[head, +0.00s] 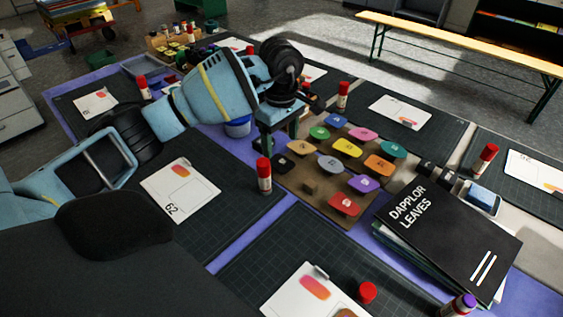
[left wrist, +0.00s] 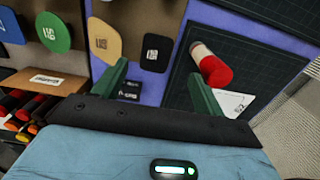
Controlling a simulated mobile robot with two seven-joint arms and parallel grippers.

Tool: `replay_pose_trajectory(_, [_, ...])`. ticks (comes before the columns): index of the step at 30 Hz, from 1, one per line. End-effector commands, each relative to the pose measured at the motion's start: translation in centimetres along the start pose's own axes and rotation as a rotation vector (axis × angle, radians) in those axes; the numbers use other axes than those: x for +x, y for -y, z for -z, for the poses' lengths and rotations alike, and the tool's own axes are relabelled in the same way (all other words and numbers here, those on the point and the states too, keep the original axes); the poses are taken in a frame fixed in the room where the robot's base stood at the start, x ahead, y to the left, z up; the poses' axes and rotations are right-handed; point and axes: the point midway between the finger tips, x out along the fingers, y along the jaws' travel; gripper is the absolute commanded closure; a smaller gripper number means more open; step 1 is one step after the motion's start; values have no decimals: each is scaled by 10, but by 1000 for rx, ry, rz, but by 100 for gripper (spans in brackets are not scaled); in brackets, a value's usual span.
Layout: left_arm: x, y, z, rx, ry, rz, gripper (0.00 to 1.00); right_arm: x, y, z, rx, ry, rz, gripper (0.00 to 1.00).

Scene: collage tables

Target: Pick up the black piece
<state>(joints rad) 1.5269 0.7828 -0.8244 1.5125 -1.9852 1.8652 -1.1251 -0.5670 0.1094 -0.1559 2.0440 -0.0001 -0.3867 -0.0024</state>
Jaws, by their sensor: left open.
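The black piece (left wrist: 156,52), a small dark tile with a white label, lies on the brown board in the left wrist view, beside a tan piece (left wrist: 102,40). In the head view the black piece (head: 282,163) is a dark tile at the board's left edge, just below my left gripper. My left gripper (head: 279,143) points down over the board's left edge, open and empty. In the left wrist view its green fingers (left wrist: 158,71) stand on either side of the black piece's line, apart from it. My right gripper is not in view.
The brown board (head: 318,205) holds several coloured pieces close together. A red-capped glue stick (head: 264,176) stands just left of the board, near my left gripper. A black book (head: 448,232) lies to the right. Dark cutting mats with white cards surround the board.

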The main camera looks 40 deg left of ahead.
Motion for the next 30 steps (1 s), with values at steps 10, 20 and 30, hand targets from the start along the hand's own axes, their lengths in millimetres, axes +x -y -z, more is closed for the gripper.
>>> replay_pose_trajectory(10, [16,-1,1,1,0,1,29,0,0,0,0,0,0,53])
replay_pose_trajectory(20, [58,-4,5,0,0,1,29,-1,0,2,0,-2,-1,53])
replay_pose_trajectory(30, [62,-5,5,1,0,-2,29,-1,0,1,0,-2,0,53])
